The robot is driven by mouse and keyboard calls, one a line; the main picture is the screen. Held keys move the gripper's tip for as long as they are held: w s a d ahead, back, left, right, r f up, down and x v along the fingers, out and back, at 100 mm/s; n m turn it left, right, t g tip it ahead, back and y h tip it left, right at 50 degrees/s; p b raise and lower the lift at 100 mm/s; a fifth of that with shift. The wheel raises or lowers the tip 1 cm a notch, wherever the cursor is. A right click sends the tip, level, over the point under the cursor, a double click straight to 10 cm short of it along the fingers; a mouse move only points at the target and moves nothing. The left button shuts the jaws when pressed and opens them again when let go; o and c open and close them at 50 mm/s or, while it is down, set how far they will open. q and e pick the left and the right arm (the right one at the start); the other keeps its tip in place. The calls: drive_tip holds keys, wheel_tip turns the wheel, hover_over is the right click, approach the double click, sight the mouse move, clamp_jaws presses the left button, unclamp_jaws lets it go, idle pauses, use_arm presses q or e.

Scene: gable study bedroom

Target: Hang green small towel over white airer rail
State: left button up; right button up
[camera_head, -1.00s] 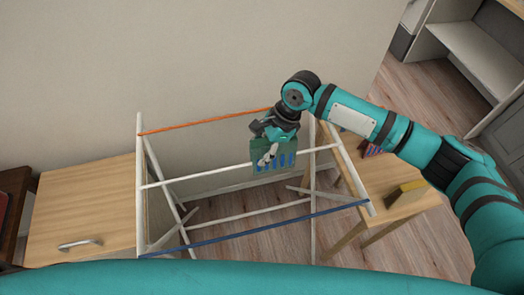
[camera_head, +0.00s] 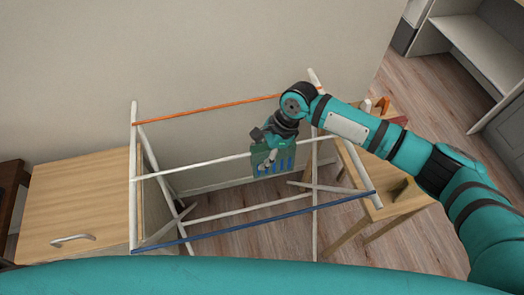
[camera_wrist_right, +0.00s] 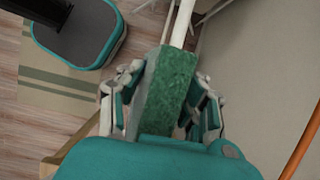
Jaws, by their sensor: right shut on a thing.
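The green small towel (camera_head: 259,156), with blue stripes on its lower part, is in my right gripper (camera_head: 268,150). In the head view the towel is at the white airer rail (camera_head: 200,166), with its striped part below the rail's line. In the right wrist view my right gripper (camera_wrist_right: 165,100) is shut on the folded green towel (camera_wrist_right: 172,85), fingers on both sides. The white rail (camera_wrist_right: 182,22) runs up to the towel there and disappears at it. Whether the towel lies on both sides of the rail is hidden. My left gripper is not in view.
The airer also has an orange rail (camera_head: 210,109) at the back and a blue rail (camera_head: 250,221) in front. A wooden cabinet (camera_head: 80,200) stands left. A wooden table (camera_head: 385,206) with small objects stands right, close beneath my right arm. A wall is behind.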

drive_tip(key=o, duration=1.3)
drive_tip(key=shift+r, duration=0.1)
drive_tip(key=v, duration=1.2)
wheel_tip(320, 180, up, 7)
drive_tip(key=p, duration=1)
drive_tip(key=shift+p, duration=0.35)
